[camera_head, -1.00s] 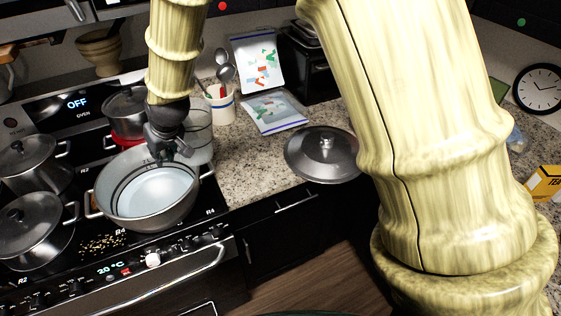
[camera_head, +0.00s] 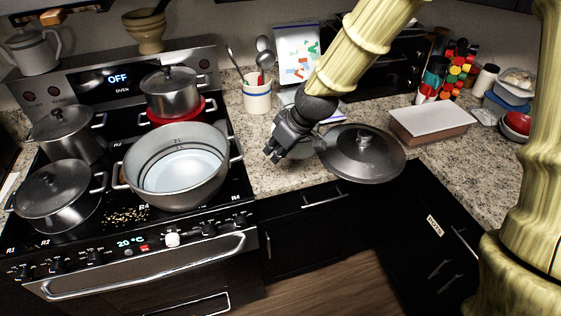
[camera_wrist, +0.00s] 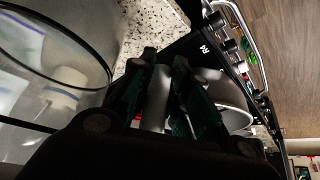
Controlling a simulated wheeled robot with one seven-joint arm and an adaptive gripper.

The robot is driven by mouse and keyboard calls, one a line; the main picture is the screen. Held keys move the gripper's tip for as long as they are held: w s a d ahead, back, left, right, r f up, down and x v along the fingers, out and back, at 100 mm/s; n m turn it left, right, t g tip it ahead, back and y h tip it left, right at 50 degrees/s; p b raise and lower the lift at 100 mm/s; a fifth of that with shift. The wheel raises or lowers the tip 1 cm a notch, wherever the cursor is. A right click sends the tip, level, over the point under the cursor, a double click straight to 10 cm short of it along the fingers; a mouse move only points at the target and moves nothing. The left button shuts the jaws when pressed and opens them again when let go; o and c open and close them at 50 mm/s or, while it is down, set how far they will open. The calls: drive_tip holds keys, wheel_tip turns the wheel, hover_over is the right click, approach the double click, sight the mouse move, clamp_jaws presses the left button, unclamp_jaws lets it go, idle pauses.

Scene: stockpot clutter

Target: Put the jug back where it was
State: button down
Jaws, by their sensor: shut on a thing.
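My gripper (camera_head: 277,152) is over the counter strip to the right of the stove, between the open pot and a loose lid. It is shut on the handle of the clear glass jug. The jug is faint in the head view (camera_head: 306,151), on the right side of my gripper and partly hidden by it. In the wrist view the jug's glass wall and dark rim (camera_wrist: 62,103) fill the left side, and the handle stands between the fingers (camera_wrist: 160,97). I cannot tell whether the jug's base touches the counter.
An open pot of water (camera_head: 180,172) stands on the front right burner, with other lidded pots around it. A loose lid (camera_head: 362,152) lies close right of the jug. A utensil crock (camera_head: 257,98) and a bag (camera_head: 297,55) are behind. A brown box (camera_head: 430,122) stands farther right.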

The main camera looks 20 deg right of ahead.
drive_tip(key=s+d+f+n+y+b, duration=0.1)
drive_tip(key=s+d+f+n+b, duration=0.2)
drive_tip(key=s+d+f, duration=0.35)
drive_tip(key=shift+g, duration=0.3)
drive_tip(key=shift+w+a+f+p, duration=0.6)
drive_tip(key=shift+w+a+p, duration=0.65)
drive_tip(key=shift+w, duration=0.95)
drive_tip(key=shift+w+a+f+p, duration=0.65)
drive_tip(key=shift+w+a+p, duration=0.6)
drive_tip(key=shift+w, duration=0.95)
drive_tip(key=shift+w+a+f+p, duration=0.6)
drive_tip(key=shift+w+a+p, duration=0.65)
drive_tip(key=shift+w, duration=0.95)
drive_tip(key=shift+a+f+b, duration=0.1)
drive_tip(key=shift+a+b, duration=0.1)
drive_tip(key=shift+b, duration=0.1)
drive_tip(key=c, duration=1.4)
unclamp_jaws()
drive_tip(key=shift+o, duration=0.2)
drive_tip(key=shift+r, duration=0.2)
drive_tip(key=b+v, duration=0.3)
drive_tip(key=v, duration=0.9)
